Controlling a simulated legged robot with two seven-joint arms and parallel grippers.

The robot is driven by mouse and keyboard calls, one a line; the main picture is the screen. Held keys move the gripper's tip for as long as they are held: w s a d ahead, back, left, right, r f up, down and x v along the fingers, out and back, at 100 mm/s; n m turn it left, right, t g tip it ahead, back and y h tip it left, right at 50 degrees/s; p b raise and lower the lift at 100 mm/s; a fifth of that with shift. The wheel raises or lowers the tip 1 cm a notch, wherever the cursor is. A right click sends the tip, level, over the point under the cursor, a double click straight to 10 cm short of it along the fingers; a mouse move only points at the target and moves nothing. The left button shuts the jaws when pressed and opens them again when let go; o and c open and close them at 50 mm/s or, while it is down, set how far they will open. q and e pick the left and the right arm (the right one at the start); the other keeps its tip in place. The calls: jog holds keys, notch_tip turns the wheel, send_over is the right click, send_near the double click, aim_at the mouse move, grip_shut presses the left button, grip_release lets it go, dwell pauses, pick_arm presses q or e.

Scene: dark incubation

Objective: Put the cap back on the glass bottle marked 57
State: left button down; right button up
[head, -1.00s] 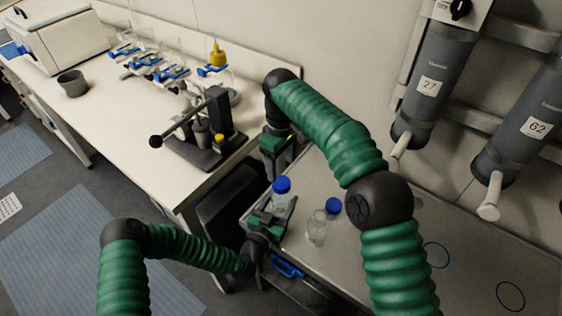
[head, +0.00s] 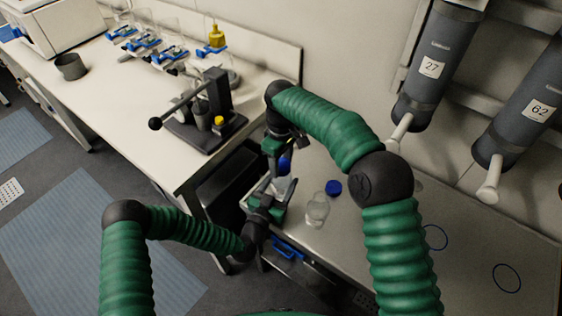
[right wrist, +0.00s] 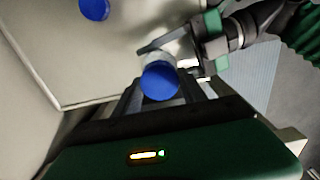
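A glass bottle (head: 284,187) with a blue cap (head: 285,165) on its top stands in the jaws of my left gripper (head: 270,197), which is shut on it over the bench's near corner. My right gripper (head: 279,152) is above, pointing down. In the right wrist view the blue cap (right wrist: 160,80) is between its fingers, which look spread apart; contact is unclear. A second, clear glass bottle (head: 317,210), seemingly uncapped, stands to the right, with a loose blue cap (head: 333,187) behind it. That cap also shows in the wrist view (right wrist: 95,8). No 57 is readable.
Wall cylinders marked 27 (head: 437,65) and 62 (head: 525,115) hang at the right. A lever press (head: 205,115) stands on the white bench at the left.

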grip_shut()
jog(key=shift+m, duration=0.4)
jog(key=o, duration=0.7)
grip_release()
jog(key=shift+o, duration=0.2)
pick_arm(q)
jog(key=shift+c, duration=1.5)
grip_release()
pick_arm(e)
notch_tip(320, 180, up, 12)
jog(key=shift+w, duration=0.15)
pick_arm(q)
jog(key=shift+s, duration=0.1)
